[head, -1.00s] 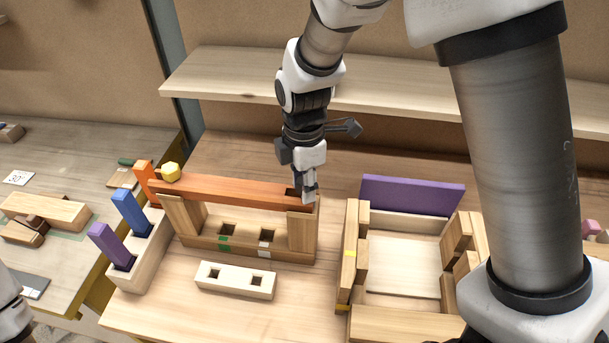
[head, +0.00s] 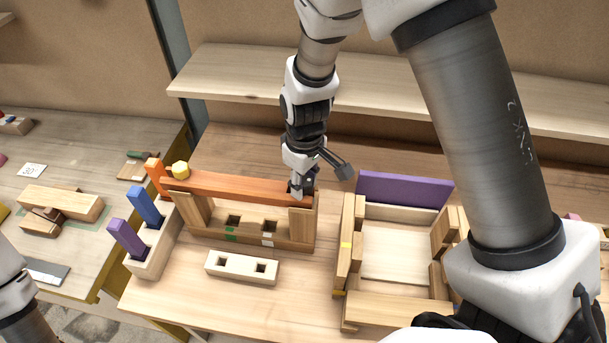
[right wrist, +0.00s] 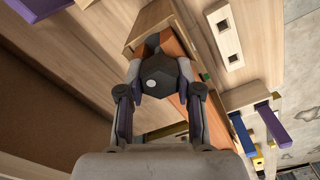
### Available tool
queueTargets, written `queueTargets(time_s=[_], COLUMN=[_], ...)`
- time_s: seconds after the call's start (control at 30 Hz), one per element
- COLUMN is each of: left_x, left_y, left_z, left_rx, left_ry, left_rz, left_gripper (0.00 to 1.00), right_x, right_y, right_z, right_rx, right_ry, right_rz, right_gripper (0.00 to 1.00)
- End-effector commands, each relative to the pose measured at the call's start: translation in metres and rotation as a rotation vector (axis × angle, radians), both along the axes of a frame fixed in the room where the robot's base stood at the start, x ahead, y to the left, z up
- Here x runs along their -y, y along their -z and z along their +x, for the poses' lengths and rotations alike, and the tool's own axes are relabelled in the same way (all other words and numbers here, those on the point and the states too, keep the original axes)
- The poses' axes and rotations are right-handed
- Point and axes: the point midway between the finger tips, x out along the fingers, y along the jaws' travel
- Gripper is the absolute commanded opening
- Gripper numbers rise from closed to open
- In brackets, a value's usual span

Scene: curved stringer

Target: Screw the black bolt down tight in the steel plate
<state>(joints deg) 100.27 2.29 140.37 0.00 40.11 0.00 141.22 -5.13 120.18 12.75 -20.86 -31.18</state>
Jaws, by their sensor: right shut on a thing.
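My right gripper (head: 299,188) points down at the right end of the orange-brown beam (head: 235,185). In the right wrist view its two fingers (right wrist: 160,82) are shut on a dark six-sided piece with a white dot, the black bolt (right wrist: 158,70). The bolt's lower part is hidden, so I cannot tell how deep it sits. I cannot make out a steel plate under the bolt. My left gripper is not in view; only part of my left arm shows at the lower left.
A pale block with two holes (head: 242,267) lies in front. A rack with purple and blue bars (head: 150,250) stands left. A wooden frame with a purple board (head: 403,190) stands right.

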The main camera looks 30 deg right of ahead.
Motion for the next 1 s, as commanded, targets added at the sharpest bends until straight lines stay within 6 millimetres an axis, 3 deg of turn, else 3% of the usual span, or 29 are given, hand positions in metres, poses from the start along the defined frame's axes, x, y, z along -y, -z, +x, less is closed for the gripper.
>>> queueTargets(time_s=[0.03, 0.17, 0.37, 0.5, 0.67, 0.8, 1.0], left_x=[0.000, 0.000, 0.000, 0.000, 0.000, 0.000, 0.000], left_y=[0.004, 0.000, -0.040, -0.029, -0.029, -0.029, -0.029], left_z=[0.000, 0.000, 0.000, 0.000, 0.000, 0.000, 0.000], left_rx=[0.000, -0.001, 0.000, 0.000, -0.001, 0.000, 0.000], left_ry=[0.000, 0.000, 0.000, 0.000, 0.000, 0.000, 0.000], left_rz=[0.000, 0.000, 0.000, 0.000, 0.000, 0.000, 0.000], left_gripper=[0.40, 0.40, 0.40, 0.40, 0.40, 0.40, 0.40], right_x=[0.000, 0.000, 0.000, 0.000, 0.000, 0.000, 0.001], right_y=[0.011, 0.009, 0.004, 0.016, 0.017, 0.017, 0.019], right_z=[-0.009, -0.009, -0.011, -0.010, -0.010, -0.010, -0.011], right_rx=[-0.028, -0.030, -0.033, -0.030, -0.030, -0.030, -0.028], right_ry=[0.005, 0.040, 0.460, 0.677, 0.706, 0.733, 1.018], right_rz=[0.002, 0.001, 0.001, 0.003, 0.002, 0.001, 0.002], right_gripper=[0.00, 0.00, 0.00, 0.00, 0.01, 0.10, 0.23])
